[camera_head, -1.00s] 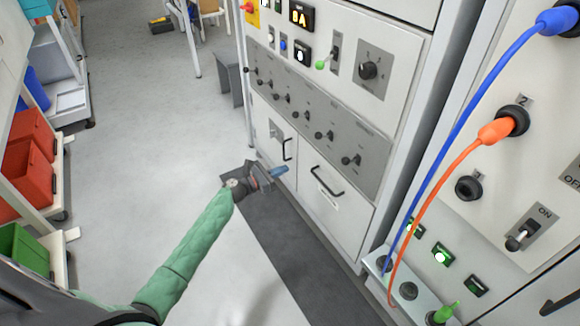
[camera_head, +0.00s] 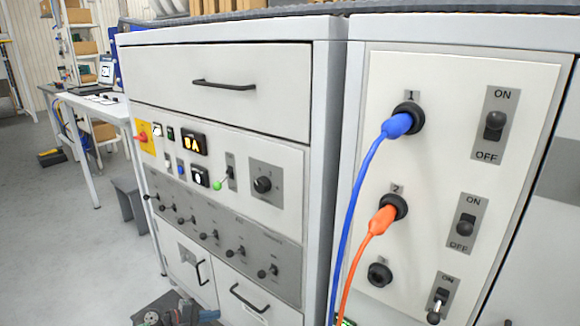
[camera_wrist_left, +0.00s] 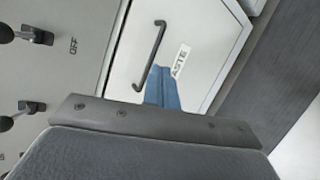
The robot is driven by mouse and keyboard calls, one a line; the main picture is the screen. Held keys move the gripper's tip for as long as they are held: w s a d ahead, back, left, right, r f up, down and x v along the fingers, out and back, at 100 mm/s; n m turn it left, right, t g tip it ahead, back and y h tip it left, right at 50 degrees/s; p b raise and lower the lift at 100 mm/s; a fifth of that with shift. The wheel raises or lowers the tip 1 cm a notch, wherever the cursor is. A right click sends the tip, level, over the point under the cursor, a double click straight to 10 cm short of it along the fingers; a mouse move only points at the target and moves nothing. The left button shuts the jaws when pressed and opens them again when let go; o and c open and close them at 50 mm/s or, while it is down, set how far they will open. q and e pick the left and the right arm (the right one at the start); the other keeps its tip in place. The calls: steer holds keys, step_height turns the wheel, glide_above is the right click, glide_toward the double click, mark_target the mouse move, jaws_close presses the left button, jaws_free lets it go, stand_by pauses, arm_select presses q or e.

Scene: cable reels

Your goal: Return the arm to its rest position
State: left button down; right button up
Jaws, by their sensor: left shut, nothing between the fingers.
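My left gripper (camera_head: 207,316) shows at the bottom edge of the head view, in front of the cabinet's lower doors. Its blue fingertips are together and hold nothing. In the left wrist view the blue fingers (camera_wrist_left: 162,88) point toward a white door with a dark handle and a label ending in "ASTE". The rest of my left arm is below the head view. My right gripper is not in view.
The grey control cabinet (camera_head: 225,85) has levers and knobs that stick out. On the right panel (camera_head: 430,150), a blue cable (camera_head: 365,165) and an orange cable (camera_head: 362,250) hang from sockets 1 and 2. Open floor (camera_head: 75,230) lies to the left, with a white table (camera_head: 95,110) beyond.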

arm_select(q)
steer(key=s+d+r+m+g+y+p, duration=0.1)
steer(key=s+d+r+m+y+p, duration=0.2)
steer(key=s, duration=0.7)
steer(key=s+d+r+m+g+y+p, duration=0.15)
steer(key=s+r+m+y, duration=0.3)
steer(key=s, duration=0.55)
steer(key=s+d+r+m+y+p, duration=0.3)
steer(key=s+r+m, duration=0.15)
steer(key=s, duration=0.55)
steer(key=s+d+f+g+p, duration=0.1)
steer(key=s+d, duration=0.1)
steer(key=s, duration=0.4)
steer(key=s+d+f+g+p, duration=0.1)
steer(key=s, duration=0.6)
steer(key=shift+s+d+f+p, duration=0.3)
steer(key=shift+d+p, duration=0.05)
steer(key=shift+p, duration=0.05)
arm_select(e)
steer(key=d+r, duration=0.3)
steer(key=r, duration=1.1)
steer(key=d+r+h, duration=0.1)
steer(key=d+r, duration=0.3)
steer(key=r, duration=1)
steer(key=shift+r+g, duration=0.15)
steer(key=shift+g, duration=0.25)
